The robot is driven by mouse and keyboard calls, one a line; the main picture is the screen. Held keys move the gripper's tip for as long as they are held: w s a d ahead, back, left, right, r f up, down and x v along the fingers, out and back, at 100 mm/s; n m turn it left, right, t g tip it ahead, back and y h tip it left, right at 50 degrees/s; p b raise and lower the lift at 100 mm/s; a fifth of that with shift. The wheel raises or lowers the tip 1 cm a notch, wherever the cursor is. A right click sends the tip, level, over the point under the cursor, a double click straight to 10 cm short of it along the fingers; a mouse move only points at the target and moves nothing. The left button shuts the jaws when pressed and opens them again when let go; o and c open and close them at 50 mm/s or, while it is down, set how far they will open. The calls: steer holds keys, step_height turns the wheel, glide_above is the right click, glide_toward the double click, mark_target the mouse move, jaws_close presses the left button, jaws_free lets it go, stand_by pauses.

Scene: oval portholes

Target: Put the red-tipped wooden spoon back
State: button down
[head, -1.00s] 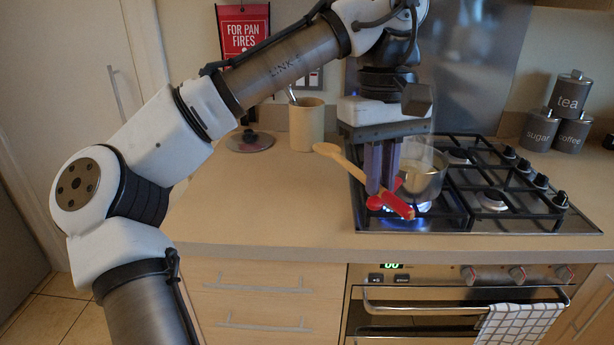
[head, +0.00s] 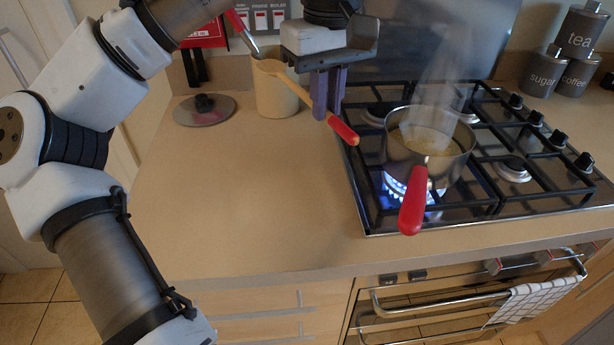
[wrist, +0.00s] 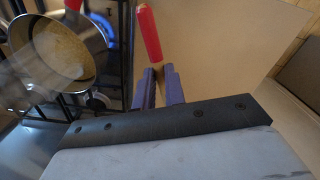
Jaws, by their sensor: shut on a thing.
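My gripper (head: 328,112) is shut on the red-tipped wooden spoon (head: 300,90), above the counter left of the hob. The spoon is tilted, its bowl end up to the left and its red tip down to the right. In the wrist view the red tip of the spoon (wrist: 149,35) sticks out beyond the purple fingers (wrist: 158,85); the rest of it is hidden. A tan utensil pot (head: 275,95) stands at the back of the counter, behind the spoon's bowl end, with a red-handled utensil (head: 243,32) leaning in it. I cannot tell whether spoon and pot touch.
A steaming saucepan (head: 400,155) with a red handle stands on a lit burner; it also shows in the wrist view (wrist: 92,35). A pan lid (head: 205,112) lies left of the pot. The front counter (head: 230,200) is clear.

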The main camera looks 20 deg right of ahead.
mark_target(322, 207)
step_height(322, 207, down, 18)
steer(key=shift+s+f, duration=0.1)
steer(key=shift+f, duration=0.15)
steer(key=c, duration=1.5)
jaws_free()
step_height(322, 207, up, 12)
steer(key=shift+r, duration=0.1)
